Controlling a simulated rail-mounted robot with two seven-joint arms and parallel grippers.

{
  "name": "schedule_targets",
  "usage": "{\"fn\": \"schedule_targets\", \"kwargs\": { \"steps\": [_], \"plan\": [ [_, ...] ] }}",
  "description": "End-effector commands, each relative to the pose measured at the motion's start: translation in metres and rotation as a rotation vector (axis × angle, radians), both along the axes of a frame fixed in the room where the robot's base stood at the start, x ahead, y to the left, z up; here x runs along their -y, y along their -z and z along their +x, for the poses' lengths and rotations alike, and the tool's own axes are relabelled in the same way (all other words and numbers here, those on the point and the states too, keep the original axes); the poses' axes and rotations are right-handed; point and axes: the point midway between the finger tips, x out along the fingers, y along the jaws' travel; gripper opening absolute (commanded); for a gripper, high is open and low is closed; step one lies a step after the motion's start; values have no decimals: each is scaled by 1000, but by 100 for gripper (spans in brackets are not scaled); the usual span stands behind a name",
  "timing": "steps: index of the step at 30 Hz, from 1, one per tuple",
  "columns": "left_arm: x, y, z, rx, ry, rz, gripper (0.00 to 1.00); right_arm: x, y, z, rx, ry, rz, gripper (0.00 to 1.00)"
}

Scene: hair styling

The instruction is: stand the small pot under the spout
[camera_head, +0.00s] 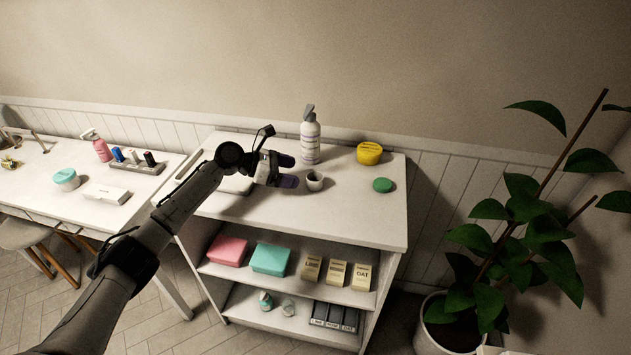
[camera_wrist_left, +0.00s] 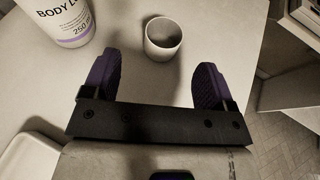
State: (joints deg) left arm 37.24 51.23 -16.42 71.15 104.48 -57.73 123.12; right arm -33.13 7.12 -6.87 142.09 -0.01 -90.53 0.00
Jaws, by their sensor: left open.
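The small pot (camera_head: 315,181) is a little white open cup. It stands upright on the white cabinet top (camera_head: 354,218), just in front of the body lotion bottle (camera_head: 310,140), a white pump bottle with a grey head and spout. In the left wrist view the pot (camera_wrist_left: 162,39) lies ahead of and between the two purple fingertips, apart from both. The bottle's lower part (camera_wrist_left: 65,20) shows at upper left there. My left gripper (camera_head: 290,171) is open and empty, also in the left wrist view (camera_wrist_left: 153,83). The right gripper is not in view.
A yellow tub (camera_head: 369,153) and a green round item (camera_head: 383,185) stand right of the pot. A whitish tray (camera_wrist_left: 28,158) lies near my left gripper. The cabinet top's front right is clear; a plant (camera_head: 520,240) stands beyond.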

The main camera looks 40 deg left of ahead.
Motion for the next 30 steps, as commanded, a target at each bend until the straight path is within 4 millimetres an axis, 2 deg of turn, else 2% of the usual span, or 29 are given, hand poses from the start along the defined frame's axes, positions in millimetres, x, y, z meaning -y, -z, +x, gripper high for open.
{"fn": "schedule_targets", "kwargs": {
  "steps": [3,11,21,30],
  "plan": [
    [9,5,10,1,0,-2,79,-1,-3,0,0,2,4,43],
    [17,10,19,0,1,2,79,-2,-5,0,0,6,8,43],
    [46,24,44,0,0,0,79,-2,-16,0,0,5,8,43],
    [51,29,50,0,1,3,79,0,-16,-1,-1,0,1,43]
  ]
}}
